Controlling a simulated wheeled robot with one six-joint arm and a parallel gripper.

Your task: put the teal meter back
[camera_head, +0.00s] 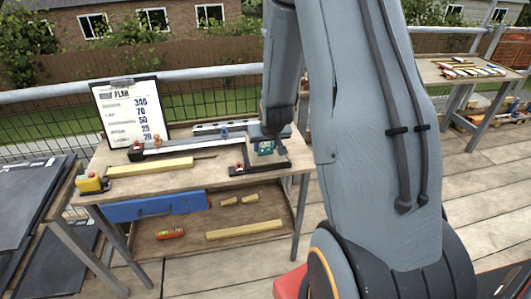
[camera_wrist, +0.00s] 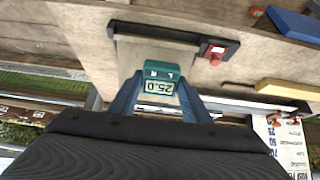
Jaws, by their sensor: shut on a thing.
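The teal meter (camera_wrist: 164,70) sits between the two blue-grey fingers of my gripper (camera_wrist: 158,92) in the wrist view. Its display faces the wrist camera and reads 25.0, upside down. In the head view the meter (camera_head: 265,148) shows at the right end of the workbench, below my gripper (camera_head: 270,135). My gripper is shut on it. A grey plate with a dark edge (camera_wrist: 130,52) lies under or just behind the meter, with a red-and-black block (camera_wrist: 215,52) at its side. I cannot tell whether the meter touches the plate.
The workbench (camera_head: 215,178) also carries a plan clipboard (camera_head: 126,112), a yellow tape measure (camera_head: 92,183), a wooden batten (camera_head: 150,167) and a long rail. Dark slates (camera_head: 30,205) are at left; another table (camera_head: 465,70) is far right.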

